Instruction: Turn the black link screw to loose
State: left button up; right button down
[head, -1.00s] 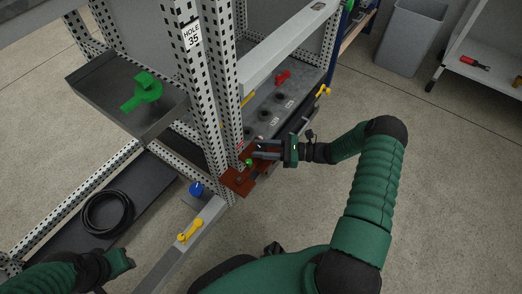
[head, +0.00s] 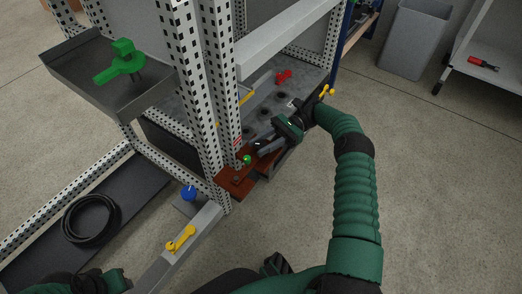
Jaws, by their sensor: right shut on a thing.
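The red-brown link plate (head: 232,184) lies at the foot of the perforated cabinet post. A green knob (head: 247,159) stands on the plate. My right gripper (head: 260,149) reaches in from the right, low over the plate and just right of the green knob. Its fingers are shut on what appears to be the black link screw, which they hide. The screw's turn position cannot be made out. My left gripper (head: 119,281) is at the bottom left, away from the cabinet, and its fingers are not clear.
A grey tray (head: 75,80) holds a green clamp-like part (head: 122,62). A blue knob (head: 189,193) and a yellow handle (head: 180,238) sit by the lower beam. Red parts (head: 283,76) and a yellow handle (head: 327,92) are further back. A black cable coil (head: 91,219) lies left.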

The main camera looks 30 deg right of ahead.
dwell(0.5)
jog(key=c, duration=1)
grip_release()
